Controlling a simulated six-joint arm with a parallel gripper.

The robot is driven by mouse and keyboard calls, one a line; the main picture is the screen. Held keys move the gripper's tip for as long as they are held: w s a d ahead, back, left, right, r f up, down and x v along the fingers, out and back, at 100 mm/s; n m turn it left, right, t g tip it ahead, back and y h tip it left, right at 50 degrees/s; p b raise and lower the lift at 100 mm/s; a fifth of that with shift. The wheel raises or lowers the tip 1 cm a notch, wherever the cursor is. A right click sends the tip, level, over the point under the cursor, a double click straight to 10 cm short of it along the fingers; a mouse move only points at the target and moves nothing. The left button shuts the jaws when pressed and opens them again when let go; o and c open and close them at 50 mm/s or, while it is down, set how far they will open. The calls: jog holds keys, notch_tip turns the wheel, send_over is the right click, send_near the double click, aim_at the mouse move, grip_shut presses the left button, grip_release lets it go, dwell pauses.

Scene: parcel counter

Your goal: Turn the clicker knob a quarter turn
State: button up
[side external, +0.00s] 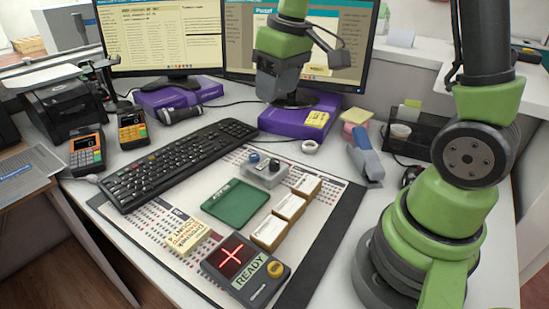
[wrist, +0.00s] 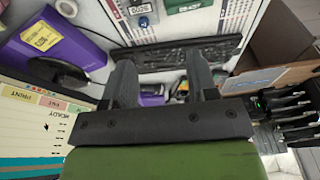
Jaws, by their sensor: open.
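Two devices with knobs lie on the desk mat in the side view; I cannot tell which is the clicker. A small grey box (side external: 264,171) carries a dark blue knob (side external: 253,158) and a grey knob (side external: 274,164). Nearer the front, a dark device (side external: 240,281) has a red cross on its display, a READY label and a yellow knob (side external: 275,268). My gripper (wrist: 163,82) is open and empty in the wrist view, its two dark fingers apart. In the side view it is high at the back, in front of the monitors, away from both devices. Part of the grey box shows at the wrist view's top edge (wrist: 141,10).
A green pad (side external: 235,204) and several small cartons (side external: 288,207) crowd the mat around the devices. A keyboard (side external: 178,163) lies to the left. Purple monitor bases (side external: 180,96), monitors (side external: 160,35) and a stapler-like blue-grey object (side external: 365,155) stand farther back.

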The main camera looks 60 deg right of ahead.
jog(key=n+g, duration=0.2)
send_near(274, 160)
jog(key=f, duration=0.9)
jog(key=shift+a+f, duration=0.2)
jog(key=c, duration=0.9)
